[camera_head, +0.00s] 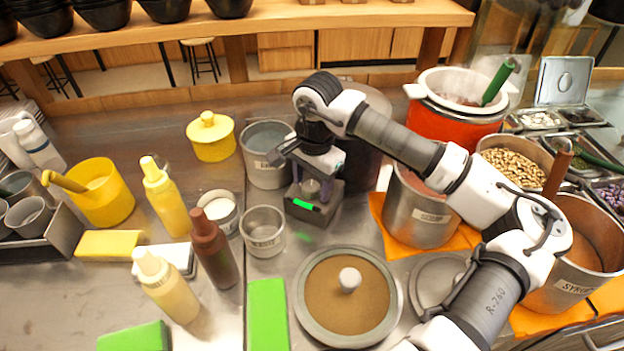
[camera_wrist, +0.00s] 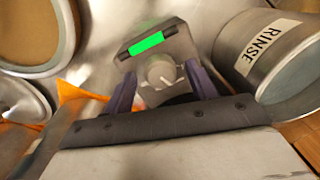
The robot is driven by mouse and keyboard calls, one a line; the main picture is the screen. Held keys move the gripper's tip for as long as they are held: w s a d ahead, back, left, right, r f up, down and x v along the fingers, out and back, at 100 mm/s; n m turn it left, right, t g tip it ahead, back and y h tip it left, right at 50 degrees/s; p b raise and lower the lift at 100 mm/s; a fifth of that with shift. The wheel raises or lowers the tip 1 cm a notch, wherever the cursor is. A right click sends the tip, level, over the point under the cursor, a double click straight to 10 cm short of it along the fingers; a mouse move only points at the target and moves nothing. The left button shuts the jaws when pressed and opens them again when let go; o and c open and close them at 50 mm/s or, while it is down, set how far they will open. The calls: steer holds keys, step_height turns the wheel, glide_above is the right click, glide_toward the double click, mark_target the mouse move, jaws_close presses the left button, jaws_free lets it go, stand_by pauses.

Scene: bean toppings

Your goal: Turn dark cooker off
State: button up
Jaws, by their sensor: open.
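The dark cooker (camera_head: 362,138) stands behind my gripper in the head view, partly hidden by my arm. A small dark control box (camera_head: 313,211) in front of it shows a lit green strip. In the wrist view the box (camera_wrist: 147,36) has the green strip and a round grey knob (camera_wrist: 160,71) with a white mark. My gripper (camera_head: 314,180) is open just above the box. In the wrist view its purple fingers (camera_wrist: 161,85) appear on either side of the knob, with gaps showing. I cannot tell how deep they reach around it.
A RINSE pot (camera_head: 266,153) stands close to the left of the box and a SOUP pot (camera_head: 420,215) to its right. A small metal cup (camera_head: 263,231) and a round lidded pan (camera_head: 347,296) lie nearer the front. The counter is crowded.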

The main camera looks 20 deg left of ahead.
steer(key=c, duration=1)
steer(key=shift+f+b, duration=0.15)
steer(key=shift+b, duration=0.4)
steer(key=shift+n+b, duration=0.45)
steer(key=shift+n, duration=0.05)
steer(key=n+b, duration=0.2)
steer(key=b, duration=0.1)
steer(key=shift+f, duration=0.15)
steer(key=n+b, duration=0.3)
steer(key=shift+w, duration=0.1)
steer(key=shift+r+n+b, duration=0.3)
steer(key=shift+n+b, duration=0.35)
steer(key=shift+n, duration=0.75)
